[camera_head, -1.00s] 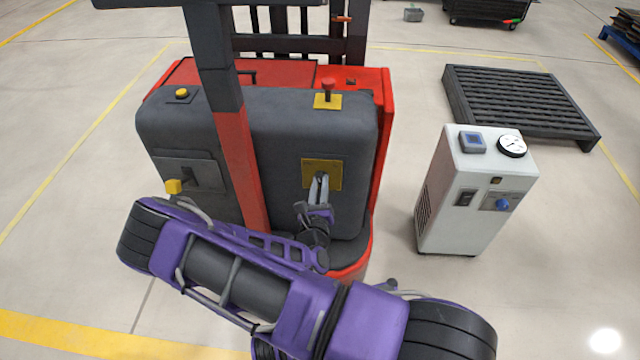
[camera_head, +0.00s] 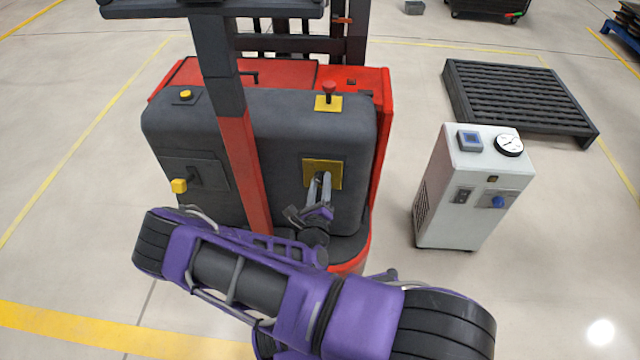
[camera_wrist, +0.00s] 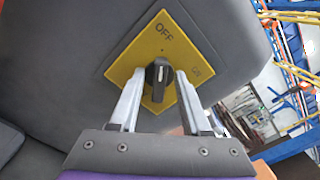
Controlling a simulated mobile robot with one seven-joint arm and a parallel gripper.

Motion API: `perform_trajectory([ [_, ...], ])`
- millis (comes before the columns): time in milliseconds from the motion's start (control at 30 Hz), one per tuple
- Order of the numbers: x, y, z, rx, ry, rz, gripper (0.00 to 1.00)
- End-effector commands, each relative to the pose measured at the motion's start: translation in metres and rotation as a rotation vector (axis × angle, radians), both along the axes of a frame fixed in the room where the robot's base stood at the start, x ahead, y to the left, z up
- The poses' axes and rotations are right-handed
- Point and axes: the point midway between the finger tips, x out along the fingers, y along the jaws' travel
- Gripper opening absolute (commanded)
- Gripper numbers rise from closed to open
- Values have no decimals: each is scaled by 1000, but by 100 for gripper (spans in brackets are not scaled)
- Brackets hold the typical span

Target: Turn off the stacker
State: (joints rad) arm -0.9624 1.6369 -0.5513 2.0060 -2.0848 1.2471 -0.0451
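The stacker (camera_head: 260,150) has a dark grey body with red sides and stands upright left of the middle in the head view. A yellow switch plate (camera_head: 312,170) is on its near face. In the wrist view the plate (camera_wrist: 134,68) bears OFF at the top and ON at the right. A black rotary knob (camera_wrist: 157,78) is at its centre, its white mark pointing up towards OFF. My gripper (camera_wrist: 159,74) is at the plate, its fingers close along both sides of the knob. My gripper (camera_head: 319,184) partly hides the knob in the head view.
A red button on a yellow base (camera_head: 328,97) and a yellow knob (camera_head: 186,94) are on the stacker's top. A yellow-tipped lever (camera_head: 179,186) is at its left. A white machine (camera_head: 468,190) and dark pallet (camera_head: 520,100) stand right. Floor between is clear.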

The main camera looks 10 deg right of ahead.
Motion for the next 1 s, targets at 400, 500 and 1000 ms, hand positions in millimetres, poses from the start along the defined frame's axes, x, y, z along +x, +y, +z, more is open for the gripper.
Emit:
perform_trajectory([
  [400, -8, 4, 0, 3, 2, 2, 50],
  [500, -22, 8, 0, 2, 2, 2, 50],
  [1000, -134, 45, 0, 1, 2, 3, 50],
])
